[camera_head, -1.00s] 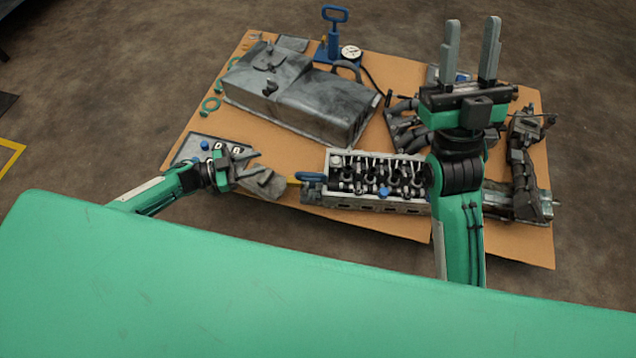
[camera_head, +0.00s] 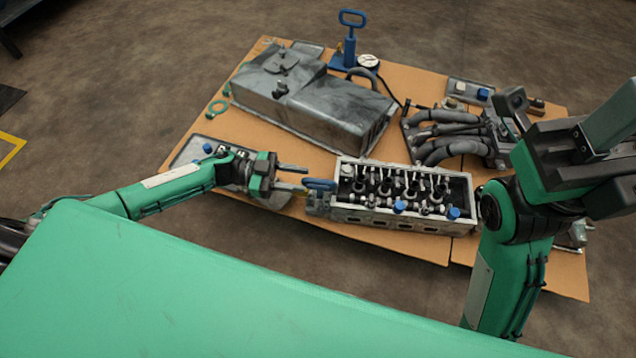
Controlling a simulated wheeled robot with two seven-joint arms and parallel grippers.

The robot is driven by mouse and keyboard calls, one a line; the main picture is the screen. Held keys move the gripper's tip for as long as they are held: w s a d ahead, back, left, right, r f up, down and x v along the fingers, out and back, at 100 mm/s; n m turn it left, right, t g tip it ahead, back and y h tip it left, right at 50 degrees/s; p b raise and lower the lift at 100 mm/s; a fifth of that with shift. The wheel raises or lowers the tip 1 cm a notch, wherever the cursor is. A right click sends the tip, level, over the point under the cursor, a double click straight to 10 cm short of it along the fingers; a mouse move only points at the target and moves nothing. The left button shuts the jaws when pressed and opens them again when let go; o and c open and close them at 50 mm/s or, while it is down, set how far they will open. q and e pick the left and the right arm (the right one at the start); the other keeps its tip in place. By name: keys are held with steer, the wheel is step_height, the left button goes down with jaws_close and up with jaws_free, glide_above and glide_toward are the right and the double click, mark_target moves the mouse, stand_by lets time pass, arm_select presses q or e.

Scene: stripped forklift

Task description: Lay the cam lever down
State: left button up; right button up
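A blue looped handle (camera_head: 320,184), which I take to be the cam lever, rises from a small grey clamp block (camera_head: 317,203) at the left end of the cylinder head (camera_head: 402,224). Its exact tilt is hard to tell. My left gripper (camera_head: 296,178) is just left of the handle. Its two fingers are apart and point right towards it, with no clear contact. My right gripper (camera_head: 620,158) is high at the right edge, close to the camera and away from the handle. Its fingers look apart, and their tips are cut off by the frame.
A large grey cover (camera_head: 318,105) lies behind the cylinder head. A blue hand pump (camera_head: 349,50) with a gauge (camera_head: 368,61) stands at the back. A grey manifold (camera_head: 450,135) lies right of the cover. A grey tray (camera_head: 190,152) is behind my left arm.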

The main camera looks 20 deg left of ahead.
arm_select(q)
steer(key=shift+w+d+b, duration=0.25)
steer(key=shift+d+b, duration=0.1)
steer(key=shift+d, duration=1.05)
steer(key=shift+w+d+b, duration=0.2)
steer(key=shift+d+b, duration=0.15)
steer(key=shift+d, duration=1)
jaws_close()
